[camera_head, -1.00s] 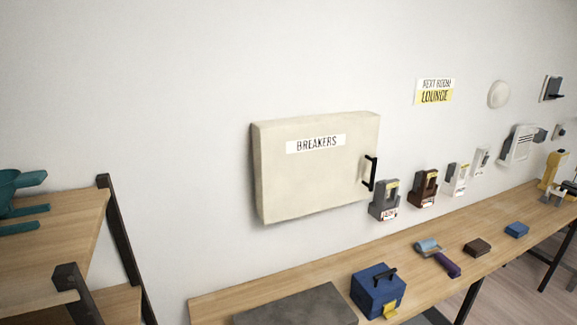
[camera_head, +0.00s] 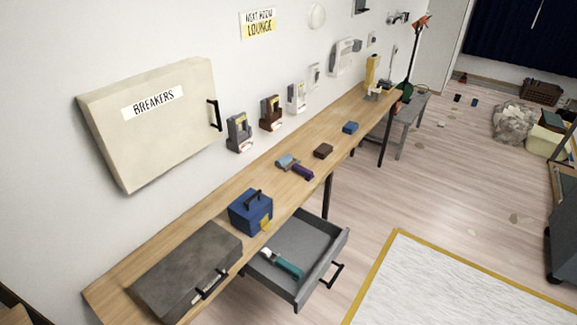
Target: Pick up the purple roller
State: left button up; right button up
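The roller has a purple handle (camera_head: 302,172) and a light blue roller head (camera_head: 287,161). It lies on the long wooden bench (camera_head: 228,188), between a blue toolbox (camera_head: 250,211) and a brown block (camera_head: 323,151). Neither of my grippers shows in the head view.
A grey case (camera_head: 187,275) lies on the bench's near end. An open grey drawer (camera_head: 297,250) juts out below the bench, with a teal-handled tool (camera_head: 283,265) inside. A blue block (camera_head: 350,128) sits farther along. A white sheet with a yellow border (camera_head: 440,285) lies on the floor at right.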

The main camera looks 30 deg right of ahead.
aim_at(309, 175)
jog(key=z, duration=1.35)
jog(key=i+l+u, duration=0.1)
jog(key=i+l, duration=0.55)
jog(key=l, duration=0.15)
jog(key=i+l+u, duration=0.15)
jog(key=i+l, duration=0.5)
jog(key=l, duration=0.25)
jog(key=i+l+u, duration=0.15)
jog(key=i+l, duration=0.15)
jog(key=l, duration=0.15)
